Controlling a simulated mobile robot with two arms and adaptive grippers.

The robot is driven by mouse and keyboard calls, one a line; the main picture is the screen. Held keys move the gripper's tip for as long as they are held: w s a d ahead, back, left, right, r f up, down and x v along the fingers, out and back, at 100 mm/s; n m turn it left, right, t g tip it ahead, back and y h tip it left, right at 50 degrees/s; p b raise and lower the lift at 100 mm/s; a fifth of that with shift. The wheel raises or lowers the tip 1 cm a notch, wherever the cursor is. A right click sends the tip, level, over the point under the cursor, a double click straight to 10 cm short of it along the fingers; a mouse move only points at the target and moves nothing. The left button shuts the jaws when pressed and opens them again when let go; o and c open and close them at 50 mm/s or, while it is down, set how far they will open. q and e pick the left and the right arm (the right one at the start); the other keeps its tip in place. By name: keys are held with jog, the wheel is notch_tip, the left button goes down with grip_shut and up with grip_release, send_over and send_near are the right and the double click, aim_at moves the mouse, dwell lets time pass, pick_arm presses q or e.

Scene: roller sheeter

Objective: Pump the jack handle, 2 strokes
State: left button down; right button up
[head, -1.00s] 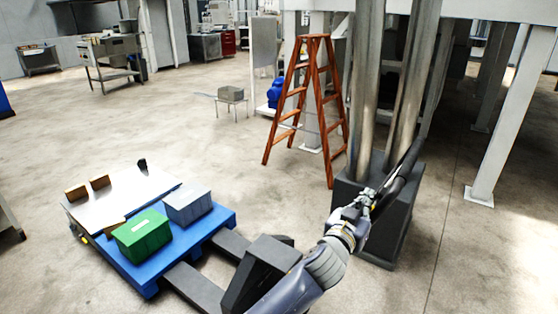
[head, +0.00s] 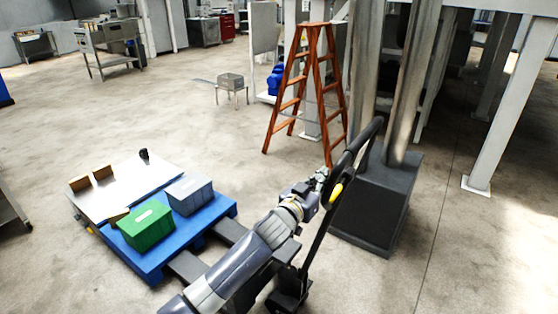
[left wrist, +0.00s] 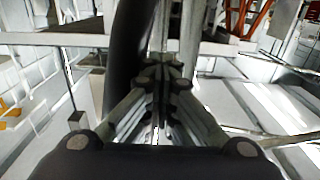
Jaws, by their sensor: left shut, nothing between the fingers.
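The jack handle (head: 315,245) is a black bar rising from the pallet jack's base (head: 288,292), tilted to the right and ending in a long loop grip (head: 368,135). A yellow lever (head: 336,192) sits on it below the loop. My left gripper (head: 322,176) is at the lower left side of the loop, shut with nothing between its fingers. In the left wrist view its closed fingertips (left wrist: 162,82) are beside a thick black tube of the handle (left wrist: 125,60). I cannot tell whether they touch it. My right gripper is out of view.
A dark block with metal columns (head: 372,215) stands right behind the handle. An orange stepladder (head: 300,85) stands behind.

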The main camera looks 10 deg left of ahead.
pick_arm(q)
jog(key=w+a+p, duration=0.1)
jog(key=w+a, duration=0.1)
jog(key=a, duration=0.5)
jog(key=w+a+r, duration=0.1)
jog(key=w+a, duration=0.2)
jog(key=a, duration=0.5)
jog(key=shift+w+a+r+p, duration=0.15)
jog(key=shift+w+a+p, duration=0.05)
jog(key=shift+w+p, duration=0.2)
jog(key=shift+s+d+r, duration=0.1)
jog(key=shift+s+d, duration=0.05)
jog(key=a+p+v, duration=0.2)
jog(key=p+v, duration=0.6)
jog(key=v, duration=0.6)
jog(key=shift+w, duration=0.4)
